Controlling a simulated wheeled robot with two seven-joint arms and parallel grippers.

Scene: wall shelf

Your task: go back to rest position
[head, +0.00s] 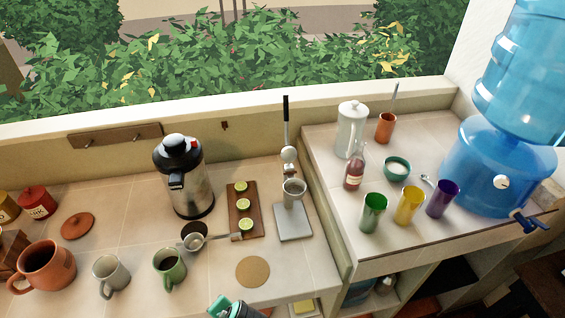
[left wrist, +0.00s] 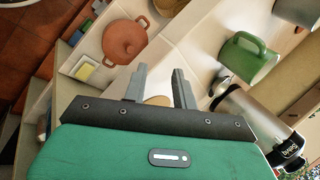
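My left gripper (left wrist: 159,78) is open in the left wrist view, its two grey fingers apart with nothing held between them. In the head view only a small teal and black part of my left gripper (head: 232,308) shows at the bottom edge, in front of the counter's round tan coaster (head: 252,271). In the left wrist view part of the coaster (left wrist: 157,101) shows behind the fingers. My right gripper is not in view.
A green mug (head: 169,268), grey mug (head: 110,277) and steel dispenser (head: 186,184) stand on the counter. A lime board (head: 244,212) and a press (head: 293,220) are behind the coaster. Cups and a blue water jug (head: 500,160) stand right. An orange pot (left wrist: 125,42) sits on a lower shelf.

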